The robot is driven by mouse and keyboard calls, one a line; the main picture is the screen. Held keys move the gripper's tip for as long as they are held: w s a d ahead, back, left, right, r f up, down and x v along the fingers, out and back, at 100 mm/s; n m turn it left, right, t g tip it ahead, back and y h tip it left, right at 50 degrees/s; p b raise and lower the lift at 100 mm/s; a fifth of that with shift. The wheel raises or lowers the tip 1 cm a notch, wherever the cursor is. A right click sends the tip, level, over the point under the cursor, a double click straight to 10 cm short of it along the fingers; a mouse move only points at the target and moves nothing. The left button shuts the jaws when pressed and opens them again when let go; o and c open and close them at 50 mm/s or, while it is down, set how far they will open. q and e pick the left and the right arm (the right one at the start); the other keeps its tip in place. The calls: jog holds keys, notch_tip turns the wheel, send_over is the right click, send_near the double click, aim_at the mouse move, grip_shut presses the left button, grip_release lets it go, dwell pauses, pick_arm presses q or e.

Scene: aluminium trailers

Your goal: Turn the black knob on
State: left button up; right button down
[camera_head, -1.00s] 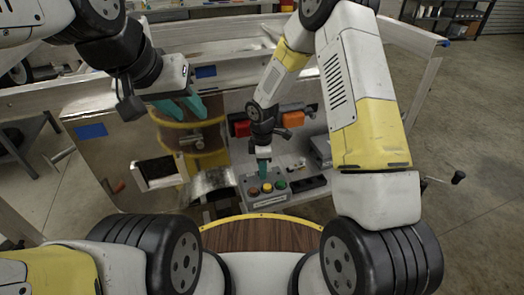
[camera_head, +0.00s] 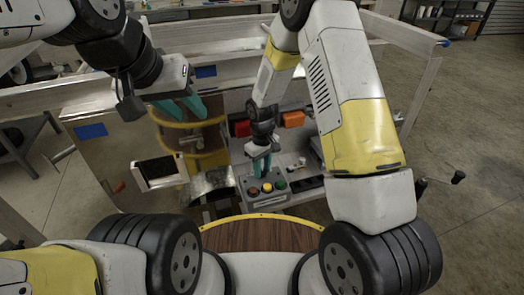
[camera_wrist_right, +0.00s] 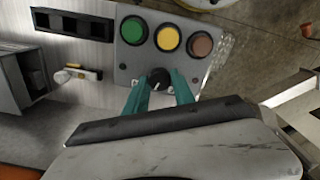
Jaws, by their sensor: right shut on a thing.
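The black knob (camera_wrist_right: 159,75) sits on a grey control box (camera_wrist_right: 130,62), beside a row of green (camera_wrist_right: 134,30), yellow (camera_wrist_right: 168,38) and brown-red (camera_wrist_right: 200,44) buttons. My right gripper (camera_wrist_right: 161,82) has its teal fingers on either side of the knob and is shut on it. The white indicator line on the knob is small. In the head view, my right gripper (camera_head: 262,166) points down at the control box (camera_head: 252,204) and hides the knob. My left gripper (camera_head: 184,106) is open and empty, away at the upper left.
A black-framed opening (camera_head: 158,171) and a curved metal piece (camera_head: 207,184) lie left of the control box. Red (camera_head: 241,129) and orange (camera_head: 293,119) parts sit behind it. A black socket strip (camera_wrist_right: 72,24) lies beside the box. Trailer rails surround the area.

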aim_at(262, 171)
jog(key=m, duration=0.4)
jog(key=shift+m, duration=0.4)
dwell(0.4)
jog(key=c, duration=1.1)
grip_release()
jog(key=shift+o, duration=0.2)
jog(key=shift+r, duration=3.95)
